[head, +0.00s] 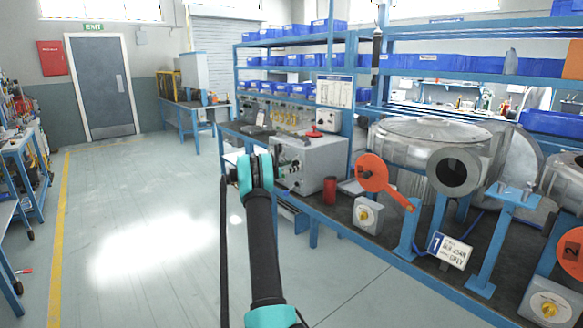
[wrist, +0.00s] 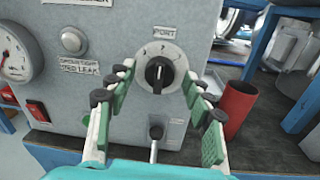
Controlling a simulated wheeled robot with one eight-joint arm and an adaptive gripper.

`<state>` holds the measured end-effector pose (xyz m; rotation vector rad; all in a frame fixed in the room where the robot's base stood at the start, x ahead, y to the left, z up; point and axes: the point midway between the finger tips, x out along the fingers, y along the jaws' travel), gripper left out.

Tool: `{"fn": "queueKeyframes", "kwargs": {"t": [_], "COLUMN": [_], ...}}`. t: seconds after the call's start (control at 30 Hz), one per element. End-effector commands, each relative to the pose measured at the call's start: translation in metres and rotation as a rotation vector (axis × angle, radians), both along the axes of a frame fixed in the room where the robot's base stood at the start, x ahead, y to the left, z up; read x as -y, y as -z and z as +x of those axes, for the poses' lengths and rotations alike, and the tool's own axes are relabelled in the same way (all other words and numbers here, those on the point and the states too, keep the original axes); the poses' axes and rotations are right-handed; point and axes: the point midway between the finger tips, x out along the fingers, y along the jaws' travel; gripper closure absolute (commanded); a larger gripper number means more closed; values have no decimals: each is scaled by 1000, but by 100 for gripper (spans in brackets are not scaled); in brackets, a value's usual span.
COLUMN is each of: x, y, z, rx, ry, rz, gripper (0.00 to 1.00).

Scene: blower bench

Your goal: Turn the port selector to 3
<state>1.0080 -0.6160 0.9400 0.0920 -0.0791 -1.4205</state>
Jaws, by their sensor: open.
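The port selector (wrist: 158,73) is a black round knob with a light pointer mark, on a pale round dial under a "PORT" label. Its pointer looks roughly upward; the small dial numerals are too blurred to read surely. It sits on the front of a grey box (head: 318,160), whose panel (wrist: 120,130) fills much of the wrist view. My gripper (wrist: 160,82) is open, with one green-padded finger on each side of the knob and gaps showing on both sides. In the head view my gripper (head: 284,168) is at the box's front face, hiding the knob.
A lever (wrist: 156,134) sticks out below the knob. A gauge (wrist: 14,60), a round light-coloured part (wrist: 73,40) and a red switch (wrist: 38,111) are to the left. A red cylinder (wrist: 236,106) stands on the bench at right. The floor (head: 140,220) at left is clear.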

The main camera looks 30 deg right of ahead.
Motion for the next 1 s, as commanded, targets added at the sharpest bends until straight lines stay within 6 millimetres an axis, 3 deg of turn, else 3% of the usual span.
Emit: {"fn": "queueKeyframes", "kwargs": {"t": [0.07,0.47,0.77,1.0], "x": [0,0,-1,-1], "y": [0,0,0,1], "z": [0,0,0,0], "rx": [0,0,38,175], "ry": [0,0,0,1], "rz": [0,0,4,14], "gripper": [48,98,98,98]}}
